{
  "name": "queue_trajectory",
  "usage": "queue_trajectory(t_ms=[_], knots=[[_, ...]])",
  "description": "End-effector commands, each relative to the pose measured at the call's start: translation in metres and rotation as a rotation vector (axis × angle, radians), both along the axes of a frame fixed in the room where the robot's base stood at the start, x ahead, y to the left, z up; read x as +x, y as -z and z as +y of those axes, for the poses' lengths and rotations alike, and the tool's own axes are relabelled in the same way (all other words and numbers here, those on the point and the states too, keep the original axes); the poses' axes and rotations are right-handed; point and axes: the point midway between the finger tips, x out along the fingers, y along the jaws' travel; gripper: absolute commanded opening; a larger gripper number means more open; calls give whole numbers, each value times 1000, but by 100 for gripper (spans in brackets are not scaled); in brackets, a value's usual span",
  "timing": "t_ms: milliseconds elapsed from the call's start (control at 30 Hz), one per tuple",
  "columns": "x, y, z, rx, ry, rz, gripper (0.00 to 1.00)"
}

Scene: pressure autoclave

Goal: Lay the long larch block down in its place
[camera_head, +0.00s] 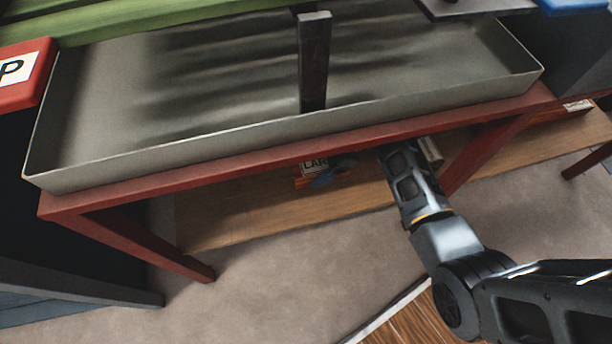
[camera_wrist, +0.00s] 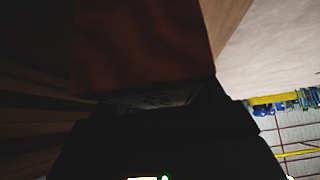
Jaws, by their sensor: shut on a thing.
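A large reddish-brown block (camera_wrist: 145,45), dim in shadow, fills the upper middle of the wrist view. My gripper (camera_wrist: 155,102) shows there as a dark shape below it and is shut on it. In the head view my arm reaches from the lower right to under the red frame; the fingertips and most of the held block are hidden. A small orange plate with a white label reading "LAR" (camera_head: 312,166) shows on the wooden shelf (camera_head: 235,218) under the frame, partly covered by a dark and blue part. I cannot tell whether the block touches the shelf.
The grey metal tray (camera_head: 200,145) with a dark upright post (camera_head: 314,60) stands on the red frame (camera_head: 250,153) above my arm. The frame's legs (camera_head: 150,247) flank the space below. A red sign with "P" (camera_head: 22,72) is at the left. Open floor lies in front.

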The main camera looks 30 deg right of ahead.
Motion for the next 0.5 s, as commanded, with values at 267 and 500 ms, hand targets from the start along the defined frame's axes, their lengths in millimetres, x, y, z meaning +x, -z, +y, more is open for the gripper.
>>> queue_trajectory(t_ms=[267, 500], knots=[[9, 2, 27, 0, 1, 0, 21], [9, 31, 27, 0, 0, 1, 21]])
